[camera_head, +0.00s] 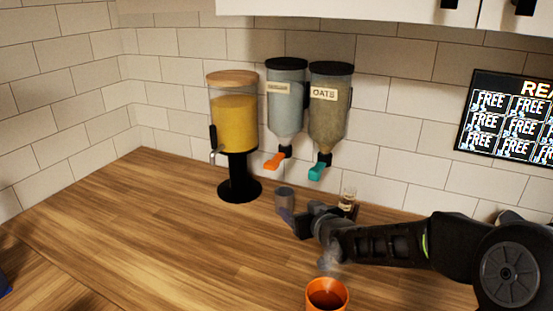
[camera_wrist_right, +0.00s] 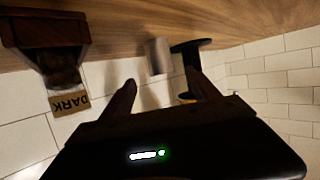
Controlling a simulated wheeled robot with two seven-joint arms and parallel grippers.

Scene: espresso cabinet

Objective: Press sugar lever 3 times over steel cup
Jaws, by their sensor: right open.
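The steel cup (camera_head: 285,196) stands upright on the wooden counter, roughly below the wall dispensers. The sugar dispenser appears to be the one with pale contents (camera_head: 286,108); its label is too small to read. Its orange lever (camera_head: 275,161) sticks out above the cup. My right gripper (camera_head: 300,218) is low over the counter, just right of and nearer than the cup. In the right wrist view the cup (camera_wrist_right: 158,56) lies beyond and between the open fingertips (camera_wrist_right: 162,88), not held. My left gripper is out of view.
An OATS dispenser (camera_head: 329,110) with a teal lever (camera_head: 319,170) hangs to the right. A yellow-filled dispenser (camera_head: 234,125) stands at left. A small jar (camera_head: 348,197) stands behind my gripper, and a steaming orange mug (camera_head: 327,296) is in front.

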